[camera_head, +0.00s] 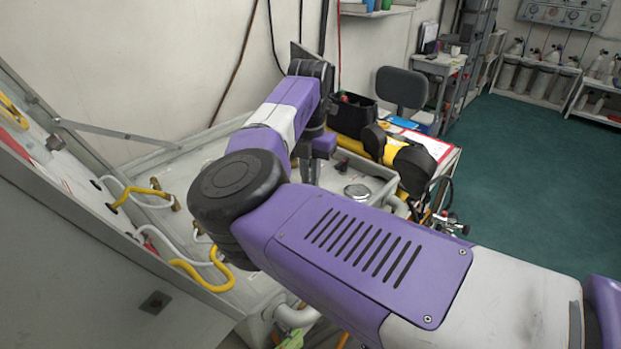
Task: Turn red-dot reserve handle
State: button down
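My arm crosses the middle of the view, and its wrist bends down over the grey console (365,172). I cannot pick out a red-dot reserve handle. The raised grey panel (110,225) on the left carries white and yellow hoses, including a yellow hose (205,277) near the elbow. A round metal cap (357,191) lies on the console, right of the wrist.
A black bin (352,115), a yellow and black item (402,155) and papers crowd the console's far side. Behind stand a grey chair (402,88), a desk and shelves with cylinders (545,82). The green floor (530,160) at right is clear.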

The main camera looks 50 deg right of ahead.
jog(key=n, duration=0.7)
jog(key=shift+w+a+r, duration=0.1)
jog(key=shift+w, duration=0.05)
jog(key=n, duration=0.6)
jog(key=shift+a+n+b, duration=0.1)
jog(key=shift+n+b, duration=0.3)
jog(key=c, duration=1.5)
grip_release()
jog(key=shift+o, duration=0.2)
notch_tip(320, 180, up, 8)
jog(key=shift+f+b, duration=0.1)
jog(key=shift+b, duration=0.65)
